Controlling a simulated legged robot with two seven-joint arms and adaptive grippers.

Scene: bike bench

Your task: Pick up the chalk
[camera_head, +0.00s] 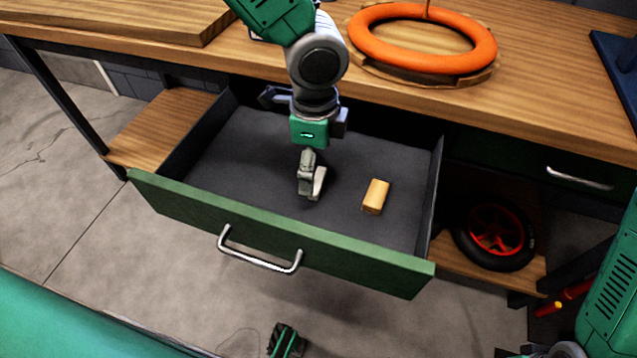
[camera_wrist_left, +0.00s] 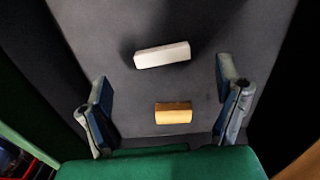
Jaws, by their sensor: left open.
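A white block that looks like the chalk (camera_wrist_left: 162,55) lies on the dark drawer floor in the left wrist view. In the head view it is mostly or wholly hidden by my left gripper (camera_head: 311,188); I cannot tell whether the pale patch there is chalk or finger. My left gripper is open, pointing down into the drawer. In the wrist view its fingers (camera_wrist_left: 168,108) stand wide apart, with the white block ahead between them and touching neither. A yellow-orange block (camera_head: 376,196) lies to the right of the gripper; it also shows in the wrist view (camera_wrist_left: 173,113).
The open drawer (camera_head: 190,208) has a green front with a metal handle (camera_head: 260,250). The wooden bench top (camera_head: 560,105) overhangs its back and carries an orange ring (camera_head: 422,63). A small wheel (camera_head: 495,232) lies on the lower shelf at right. The drawer's left part is clear.

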